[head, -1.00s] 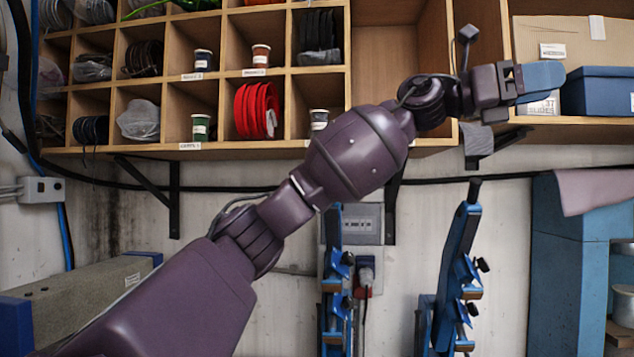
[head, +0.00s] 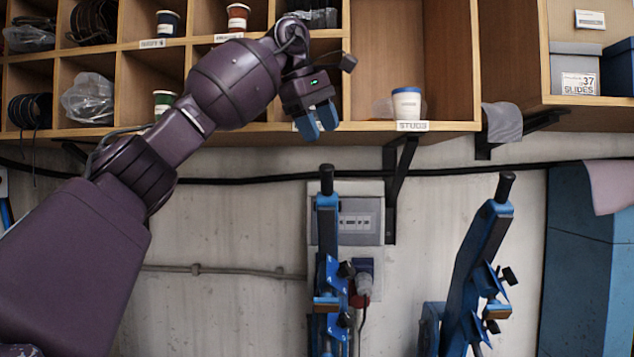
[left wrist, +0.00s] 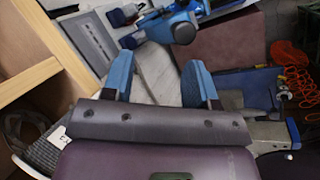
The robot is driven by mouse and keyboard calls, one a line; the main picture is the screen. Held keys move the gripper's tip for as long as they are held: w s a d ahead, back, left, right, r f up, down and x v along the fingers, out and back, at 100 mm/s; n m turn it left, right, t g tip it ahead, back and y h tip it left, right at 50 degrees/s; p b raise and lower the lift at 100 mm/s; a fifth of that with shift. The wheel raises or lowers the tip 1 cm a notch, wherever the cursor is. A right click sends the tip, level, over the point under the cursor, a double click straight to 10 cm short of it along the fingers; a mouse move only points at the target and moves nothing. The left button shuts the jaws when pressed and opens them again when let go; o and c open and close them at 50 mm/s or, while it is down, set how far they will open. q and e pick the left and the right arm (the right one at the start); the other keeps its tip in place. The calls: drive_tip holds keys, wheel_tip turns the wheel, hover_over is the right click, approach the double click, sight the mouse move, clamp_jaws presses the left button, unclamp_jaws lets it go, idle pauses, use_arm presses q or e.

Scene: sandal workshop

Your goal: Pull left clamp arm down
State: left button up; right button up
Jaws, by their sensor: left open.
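The left clamp arm (head: 327,225) is a blue upright bar with a black grip (head: 326,178) on top, left of centre low in the head view. The right clamp arm (head: 478,245) is a similar blue bar leaning to the right. My left gripper (head: 316,125) has blue fingers pointing down, just above and slightly left of the left clamp arm's grip and apart from it. In the left wrist view the gripper (left wrist: 160,84) is open with nothing between its fingers. A blue part with a dark round end (left wrist: 184,32), probably the left clamp arm, lies beyond them. My right gripper is out of view.
A wooden cubby shelf (head: 440,127) runs behind and above my left gripper. A white cup (head: 406,104) stands in it. A grey electrical box (head: 362,215) is on the wall behind the left clamp arm. A blue cabinet (head: 583,270) stands at the right.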

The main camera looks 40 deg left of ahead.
sight(326, 195)
use_arm(q)
drive_tip(key=shift+m+g+y, duration=0.3)
drive_tip(key=shift+m+g, duration=0.2)
drive_tip(key=shift+m, duration=0.3)
drive_tip(key=x, duration=0.3)
drive_tip(key=s+x, duration=0.1)
drive_tip(key=x, duration=0.3)
drive_tip(key=s+x, duration=0.1)
drive_tip(key=x, duration=0.2)
drive_tip(key=shift+w+a+f, duration=0.2)
drive_tip(key=shift+f, duration=0.5)
clamp_jaws()
